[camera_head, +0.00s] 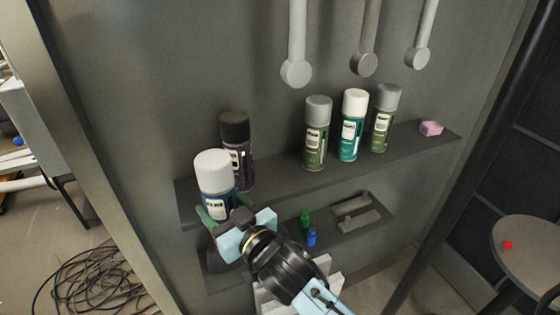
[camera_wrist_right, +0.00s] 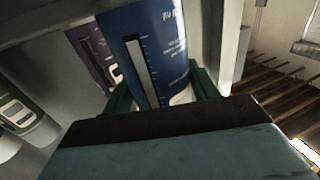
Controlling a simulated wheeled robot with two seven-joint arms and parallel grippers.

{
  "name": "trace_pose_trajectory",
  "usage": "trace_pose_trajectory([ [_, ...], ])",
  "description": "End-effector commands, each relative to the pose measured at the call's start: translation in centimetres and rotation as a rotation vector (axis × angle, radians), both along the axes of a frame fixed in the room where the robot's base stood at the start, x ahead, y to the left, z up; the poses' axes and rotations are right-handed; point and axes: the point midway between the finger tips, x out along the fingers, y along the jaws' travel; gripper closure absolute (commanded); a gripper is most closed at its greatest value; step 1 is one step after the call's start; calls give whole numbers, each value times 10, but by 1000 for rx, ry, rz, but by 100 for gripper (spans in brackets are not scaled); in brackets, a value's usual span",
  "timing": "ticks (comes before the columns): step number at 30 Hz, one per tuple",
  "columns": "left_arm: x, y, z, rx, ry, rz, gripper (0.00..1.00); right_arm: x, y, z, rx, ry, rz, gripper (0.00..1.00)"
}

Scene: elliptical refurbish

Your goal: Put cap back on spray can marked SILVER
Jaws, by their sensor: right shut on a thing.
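My right gripper (camera_head: 220,214) is shut on a blue spray can (camera_head: 214,183) with a white top, at the left end of the upper shelf. The can stands nearly upright and also fills the middle of the right wrist view (camera_wrist_right: 165,50), between green fingers. A dark purple can (camera_head: 240,170) with a black top stands just behind it. Farther right stand a green can with a grey top (camera_head: 316,140), a teal can with a white top (camera_head: 352,130) and an olive can with a grey top (camera_head: 383,122). The word SILVER cannot be read on any label. My left gripper is not in view.
A pink block (camera_head: 431,128) lies at the right end of the upper shelf (camera_head: 275,183). The lower shelf (camera_head: 350,236) holds small green (camera_head: 305,218) and blue (camera_head: 312,237) items and a grey bracket (camera_head: 355,209). Long-handled tools (camera_head: 296,72) hang above.

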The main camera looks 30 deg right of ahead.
Motion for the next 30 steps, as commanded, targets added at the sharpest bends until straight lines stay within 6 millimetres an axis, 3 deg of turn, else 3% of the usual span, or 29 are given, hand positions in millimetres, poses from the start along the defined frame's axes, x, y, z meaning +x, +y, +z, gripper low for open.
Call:
trace_pose_trajectory([
  [2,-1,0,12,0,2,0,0,5,-4,17,0,-9,23,78],
  [5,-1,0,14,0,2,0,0,21,-32,25,-4,-9,-25,78],
  [17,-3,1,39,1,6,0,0,84,-158,67,2,-9,-285,78],
  [24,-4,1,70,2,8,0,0,112,-185,99,0,-8,-313,78],
  [30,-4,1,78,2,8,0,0,122,-196,106,4,-7,-325,78],
])
